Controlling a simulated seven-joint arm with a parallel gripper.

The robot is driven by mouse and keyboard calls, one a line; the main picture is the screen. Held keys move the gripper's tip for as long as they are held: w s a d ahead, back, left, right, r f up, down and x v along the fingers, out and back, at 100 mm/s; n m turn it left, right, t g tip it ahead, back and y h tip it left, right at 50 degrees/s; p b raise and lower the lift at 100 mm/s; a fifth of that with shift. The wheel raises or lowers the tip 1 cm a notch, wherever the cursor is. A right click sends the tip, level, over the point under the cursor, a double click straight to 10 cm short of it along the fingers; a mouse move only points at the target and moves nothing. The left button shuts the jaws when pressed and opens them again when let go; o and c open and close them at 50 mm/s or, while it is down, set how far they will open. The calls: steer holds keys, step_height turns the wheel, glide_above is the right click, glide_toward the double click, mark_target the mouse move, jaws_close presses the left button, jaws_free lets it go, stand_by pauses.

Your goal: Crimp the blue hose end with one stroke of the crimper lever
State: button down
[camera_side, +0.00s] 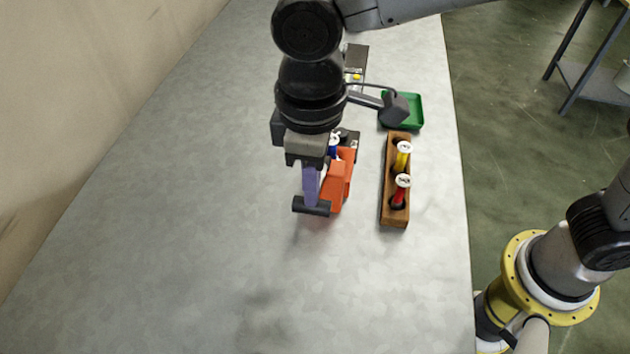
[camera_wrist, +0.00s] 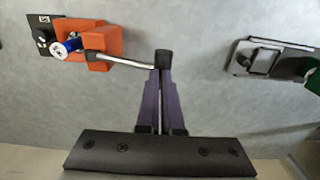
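The orange crimper (camera_side: 341,182) stands on the bench and also shows at upper left in the wrist view (camera_wrist: 103,40). The blue hose end (camera_wrist: 66,48), with a white round top, sits at the crimper beside its dark block; it is partly hidden in the side view (camera_side: 334,141). A silver lever (camera_wrist: 125,62) runs from the crimper to a black grip (camera_wrist: 163,57). My gripper (camera_side: 311,197) points down with its purple fingers together, their tips at the black grip. The fingers appear over the grip rather than around it; contact is unclear.
A wooden rack (camera_side: 394,217) right of the crimper holds a yellow piece (camera_side: 402,160) and a red piece (camera_side: 400,194), both white-topped. A green tray (camera_side: 418,110) and a dark device (camera_side: 356,58) stand behind. The bench's left and front are clear.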

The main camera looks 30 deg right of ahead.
mark_target(311, 210)
steer(key=shift+f, duration=0.6)
steer(key=shift+s+a+f, duration=0.1)
steer(key=shift+f, duration=0.05)
steer(key=shift+s+a+f, duration=0.2)
steer(key=shift+s+f, duration=0.05)
steer(key=shift+f, duration=0.6)
steer(key=shift+s+a+f, duration=0.15)
steer(key=shift+f, duration=0.5)
